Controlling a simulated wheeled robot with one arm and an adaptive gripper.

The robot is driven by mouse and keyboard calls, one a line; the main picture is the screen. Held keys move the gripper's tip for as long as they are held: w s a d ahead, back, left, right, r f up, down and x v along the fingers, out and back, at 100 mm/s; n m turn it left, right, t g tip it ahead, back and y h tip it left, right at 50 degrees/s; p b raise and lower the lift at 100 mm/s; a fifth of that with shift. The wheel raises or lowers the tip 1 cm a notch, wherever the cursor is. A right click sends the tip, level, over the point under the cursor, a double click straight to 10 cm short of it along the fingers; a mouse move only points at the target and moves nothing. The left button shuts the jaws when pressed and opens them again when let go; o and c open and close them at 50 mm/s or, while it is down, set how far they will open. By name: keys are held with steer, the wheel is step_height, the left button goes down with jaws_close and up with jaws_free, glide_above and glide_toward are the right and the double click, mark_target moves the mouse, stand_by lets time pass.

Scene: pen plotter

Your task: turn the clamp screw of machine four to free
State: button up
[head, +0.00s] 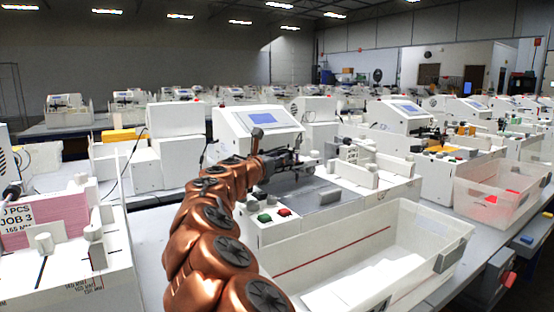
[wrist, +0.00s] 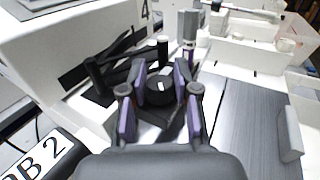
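The clamp screw is a round black knob (wrist: 161,91) with a white mark on top, low on the machine with a "4" (wrist: 145,10) on its white housing. My gripper (wrist: 161,80) points at the knob, with one finger at its left and one at its right. The fingers look apart, and I cannot tell whether they touch the knob. In the head view my gripper (head: 285,160) is at the pen mechanism of the white machine (head: 262,122) with a tilted screen; the knob is hidden there.
A clear bin (head: 345,255) with white sheets is in front of the machine. A "JOB 3" machine (head: 70,240) stands at the left.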

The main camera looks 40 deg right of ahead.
jaws_close()
